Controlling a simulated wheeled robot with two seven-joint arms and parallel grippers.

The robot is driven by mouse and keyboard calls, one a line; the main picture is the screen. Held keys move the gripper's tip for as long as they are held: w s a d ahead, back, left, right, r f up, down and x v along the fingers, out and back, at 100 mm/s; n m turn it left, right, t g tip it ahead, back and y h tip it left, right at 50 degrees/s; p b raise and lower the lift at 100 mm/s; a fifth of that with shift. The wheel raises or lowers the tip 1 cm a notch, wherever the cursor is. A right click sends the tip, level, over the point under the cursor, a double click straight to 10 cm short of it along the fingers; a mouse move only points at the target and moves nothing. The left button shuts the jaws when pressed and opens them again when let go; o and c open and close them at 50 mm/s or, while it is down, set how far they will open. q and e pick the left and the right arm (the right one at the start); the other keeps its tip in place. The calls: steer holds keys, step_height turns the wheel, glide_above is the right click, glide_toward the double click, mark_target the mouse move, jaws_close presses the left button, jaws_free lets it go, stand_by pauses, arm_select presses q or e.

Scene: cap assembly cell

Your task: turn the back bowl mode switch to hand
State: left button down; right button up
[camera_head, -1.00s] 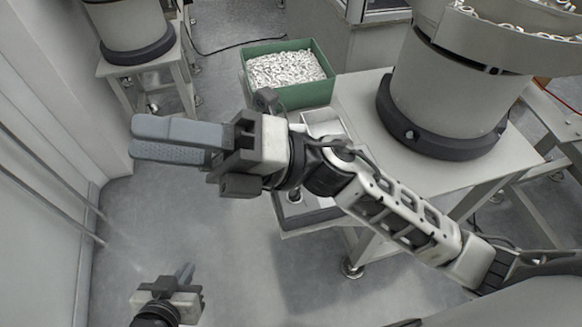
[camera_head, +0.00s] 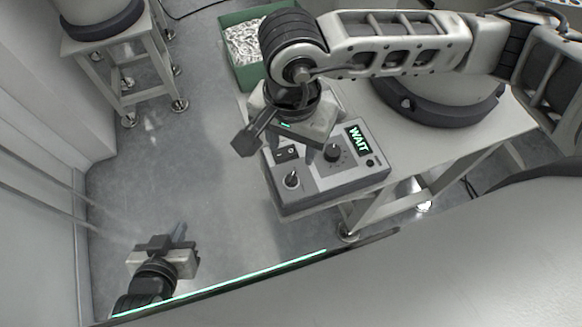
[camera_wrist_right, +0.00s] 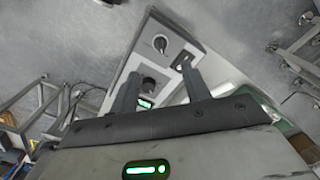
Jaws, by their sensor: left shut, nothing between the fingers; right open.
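A grey control box (camera_head: 335,182) sits at the near corner of the table. My left gripper (camera_head: 180,236) is shut and empty, low at the left.
A green bin (camera_head: 241,78) of small pale parts stands behind my right gripper. A large bowl base (camera_head: 440,115) stands on the table (camera_head: 480,135), partly hidden by my right arm. Another bowl stand (camera_head: 125,60) is at the upper left. The floor between is clear.

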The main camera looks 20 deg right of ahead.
mark_target(292, 177)
step_height(292, 177, down, 11)
steer(key=shift+r+p, duration=0.1)
steer(key=shift+p, duration=0.45)
steer(key=c, duration=1)
